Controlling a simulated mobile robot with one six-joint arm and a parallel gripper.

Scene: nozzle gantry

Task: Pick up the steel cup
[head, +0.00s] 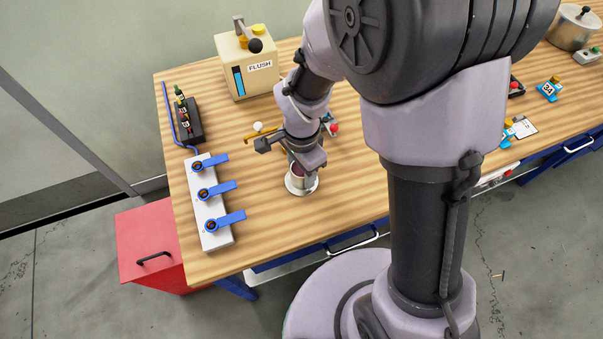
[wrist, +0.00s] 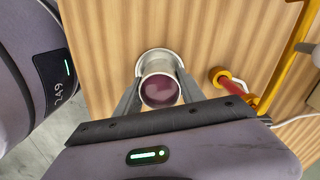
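The steel cup (head: 297,180) stands on a small round pale saucer or base near the front middle of the wooden bench. In the wrist view the cup (wrist: 160,76) is seen from above, with a dark red inside. My gripper (head: 303,169) is right over the cup and partly hides it in the head view. In the wrist view the fingers of my gripper (wrist: 159,84) lie one on each side of the cup. The frames do not show whether they press on its wall or stand just clear of it.
A white block with blue valve levers (head: 213,200) stands left of the cup. A cream FLUSH tank (head: 247,65) is behind. A yellow bar (head: 262,134) and a red-handled item (wrist: 232,86) are close by. Bench in front is clear.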

